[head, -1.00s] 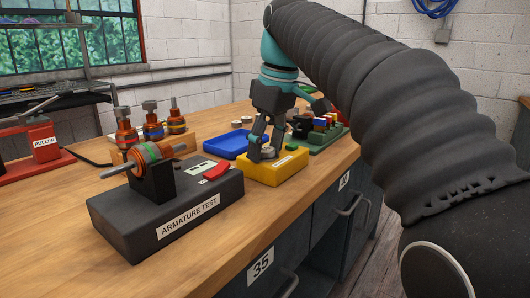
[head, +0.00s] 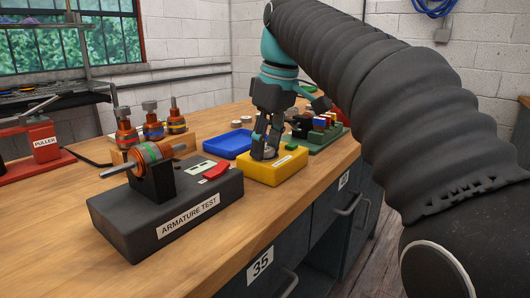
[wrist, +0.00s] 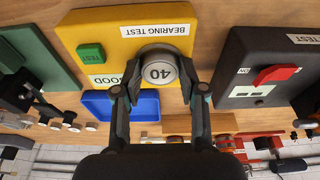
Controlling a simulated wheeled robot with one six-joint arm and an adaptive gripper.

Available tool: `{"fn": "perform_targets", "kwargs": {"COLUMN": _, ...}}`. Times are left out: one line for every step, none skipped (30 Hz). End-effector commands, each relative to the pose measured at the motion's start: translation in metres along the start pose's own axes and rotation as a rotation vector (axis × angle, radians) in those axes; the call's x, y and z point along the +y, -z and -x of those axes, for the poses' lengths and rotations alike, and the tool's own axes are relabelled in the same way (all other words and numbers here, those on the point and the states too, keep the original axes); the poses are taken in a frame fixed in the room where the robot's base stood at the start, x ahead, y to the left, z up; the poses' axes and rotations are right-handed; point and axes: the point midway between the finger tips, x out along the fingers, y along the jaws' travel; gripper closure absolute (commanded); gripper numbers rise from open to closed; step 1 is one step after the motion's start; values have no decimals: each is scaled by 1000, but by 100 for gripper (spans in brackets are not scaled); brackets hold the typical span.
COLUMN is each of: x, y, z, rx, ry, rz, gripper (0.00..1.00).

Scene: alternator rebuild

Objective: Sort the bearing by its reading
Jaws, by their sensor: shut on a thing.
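The box has a green button (wrist: 91,54).
The black armature test unit (head: 190,217) with a mounted armature stands left of the yellow box. A green board (head: 330,139) with coloured parts is to its right. Small round pieces (head: 241,122) lie behind the blue tray. Bare wood runs along the front edge.

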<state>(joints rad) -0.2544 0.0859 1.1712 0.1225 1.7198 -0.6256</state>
Motion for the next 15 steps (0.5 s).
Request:
{"fn": "perform_targets", "kwargs": {"x": 0, "y": 0, "z": -4, "rx": -13, "ry": 9, "rz": -1, "gripper": 78}}
{"fn": "perform_targets", "kwargs": {"x": 1, "y": 1, "z": -3, "rx": -13, "ry": 9, "rz": -1, "gripper": 78}}
{"fn": "perform_targets", "kwargs": {"x": 1, "y": 1, "z": 0, "rx": -12, "ry": 9, "rz": -1, "gripper": 78}}
{"fn": "perform_targets", "kwargs": {"x": 1, "y": 2, "z": 1, "rx": -12, "ry": 9, "rz": -1, "gripper": 78}}
{"fn": "perform_targets", "kwargs": {"x": 1, "y": 2, "z": 3, "rx": -11, "ry": 9, "rz": -1, "gripper": 79}}
{"fn": "perform_targets", "kwargs": {"x": 0, "y": 2, "z": 6, "rx": -10, "ry": 8, "rz": -1, "gripper": 79}}
{"fn": "perform_targets", "kwargs": {"x": 0, "y": 3, "z": 8, "rx": -10, "ry": 8, "rz": -1, "gripper": 79}}
{"fn": "perform_targets", "kwargs": {"x": 0, "y": 3, "z": 10, "rx": -9, "ry": 7, "rz": -1, "gripper": 79}}
{"fn": "perform_targets", "kwargs": {"x": 0, "y": 3, "z": 12, "rx": -8, "ry": 7, "rz": 0, "gripper": 79}}
{"fn": "perform_targets", "kwargs": {"x": 0, "y": 4, "z": 14, "rx": -8, "ry": 6, "rz": 0, "gripper": 79}}
{"fn": "perform_targets", "kwargs": {"x": 0, "y": 4, "z": 16, "rx": -8, "ry": 6, "rz": 0, "gripper": 79}}
{"fn": "perform_targets", "kwargs": {"x": 0, "y": 4, "z": 18, "rx": -7, "ry": 5, "rz": 0, "gripper": 79}}
{"fn": "perform_targets", "kwargs": {"x": 0, "y": 5, "z": 20, "rx": -6, "ry": 5, "rz": 0, "gripper": 79}}
{"fn": "perform_targets", "kwargs": {"x": 0, "y": 5, "z": 22, "rx": -6, "ry": 4, "rz": 0, "gripper": 79}}
{"fn": "perform_targets", "kwargs": {"x": 0, "y": 6, "z": 23, "rx": -5, "ry": 4, "rz": 0, "gripper": 79}}
